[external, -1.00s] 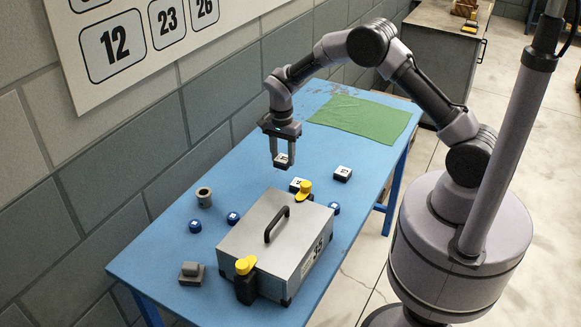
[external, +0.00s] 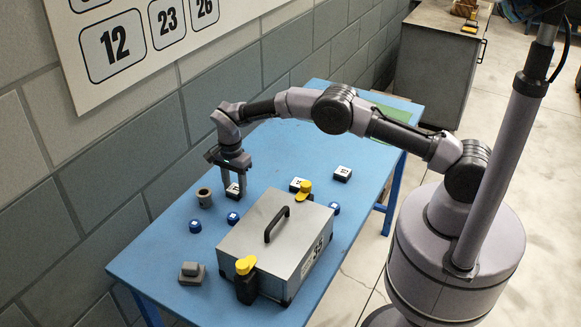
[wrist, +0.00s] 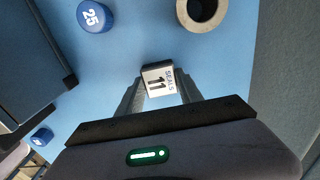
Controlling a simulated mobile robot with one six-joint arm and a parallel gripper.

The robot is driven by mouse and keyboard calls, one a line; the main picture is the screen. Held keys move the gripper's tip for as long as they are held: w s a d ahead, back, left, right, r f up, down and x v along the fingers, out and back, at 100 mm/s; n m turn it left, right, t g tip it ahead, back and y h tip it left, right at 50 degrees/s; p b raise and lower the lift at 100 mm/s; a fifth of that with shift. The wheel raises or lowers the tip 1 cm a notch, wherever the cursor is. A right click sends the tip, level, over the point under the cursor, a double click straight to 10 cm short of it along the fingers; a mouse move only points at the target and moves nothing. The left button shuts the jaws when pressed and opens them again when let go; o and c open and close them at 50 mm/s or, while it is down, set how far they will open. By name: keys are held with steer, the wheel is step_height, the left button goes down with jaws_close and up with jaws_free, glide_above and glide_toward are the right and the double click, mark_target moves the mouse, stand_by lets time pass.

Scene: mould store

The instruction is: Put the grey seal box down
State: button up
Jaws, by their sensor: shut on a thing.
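The grey seal box (external: 233,191) is small and dark with a white top label, which reads "SEALS 11" in the wrist view (wrist: 158,80). My gripper (external: 234,194) points down and is shut on it, one finger on each side. In the external view the box is low over the left part of the blue table (external: 160,250), just right of a grey ring-shaped part (external: 204,198). I cannot tell whether its underside touches the table.
A metal case (external: 272,245) with a black handle and yellow latches stands to the front right. Blue round caps (external: 195,227) (external: 233,218) (external: 334,208), a grey block (external: 191,273) and two other labelled boxes (external: 297,184) (external: 342,174) lie around. A green cloth (external: 395,112) is at the back.

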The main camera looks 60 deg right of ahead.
steer(key=shift+r, duration=0.1)
steer(key=shift+f, duration=0.2)
steer(key=o, duration=1.4)
steer(key=shift+c, duration=0.2)
steer(key=shift+r, duration=0.1)
